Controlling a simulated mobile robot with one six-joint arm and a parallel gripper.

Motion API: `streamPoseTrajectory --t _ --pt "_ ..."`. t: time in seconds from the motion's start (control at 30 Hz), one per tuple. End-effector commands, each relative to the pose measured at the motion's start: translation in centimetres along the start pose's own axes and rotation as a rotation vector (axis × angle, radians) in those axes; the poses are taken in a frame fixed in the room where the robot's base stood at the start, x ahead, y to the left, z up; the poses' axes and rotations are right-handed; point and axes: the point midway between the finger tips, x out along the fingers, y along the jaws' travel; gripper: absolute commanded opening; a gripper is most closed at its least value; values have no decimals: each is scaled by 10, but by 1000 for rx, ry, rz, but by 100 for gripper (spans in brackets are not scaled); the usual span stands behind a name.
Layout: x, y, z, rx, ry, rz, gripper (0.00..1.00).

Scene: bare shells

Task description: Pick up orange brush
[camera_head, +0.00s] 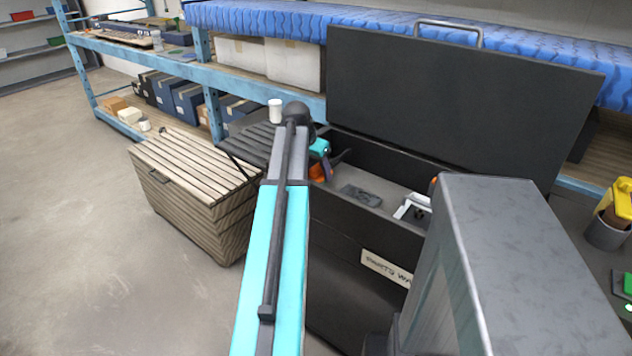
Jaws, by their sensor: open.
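My arm reaches forward over an open black parts washer (343,228), whose lid stands up at the back. My gripper (336,165) is small in the view, just past the arm's teal end section, and is open over the washer's left part. An orange object (317,172), likely the orange brush, shows right beside and below the gripper. My arm hides part of it, and I cannot tell whether the fingers touch it. A small orange spot (434,182) also shows at the washer's right, mostly hidden by my own grey body.
Inside the washer lie a dark flat piece (361,195) and a white-and-grey item (412,209). A slatted wooden chest (195,190) stands to the left. A white cup (275,111) stands behind my arm. Blue shelving (260,83) runs behind. Open floor lies at left.

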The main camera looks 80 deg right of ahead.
Motion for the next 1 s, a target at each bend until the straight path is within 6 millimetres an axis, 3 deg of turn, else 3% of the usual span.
streamPoseTrajectory --t 0.2,0.4,0.77,1.0 --pt "0 0 0 0 0 0 51" --pt "0 0 0 0 0 0 19" --pt "-3 0 -2 0 1 0 19" --pt "-17 0 -8 0 1 0 19"
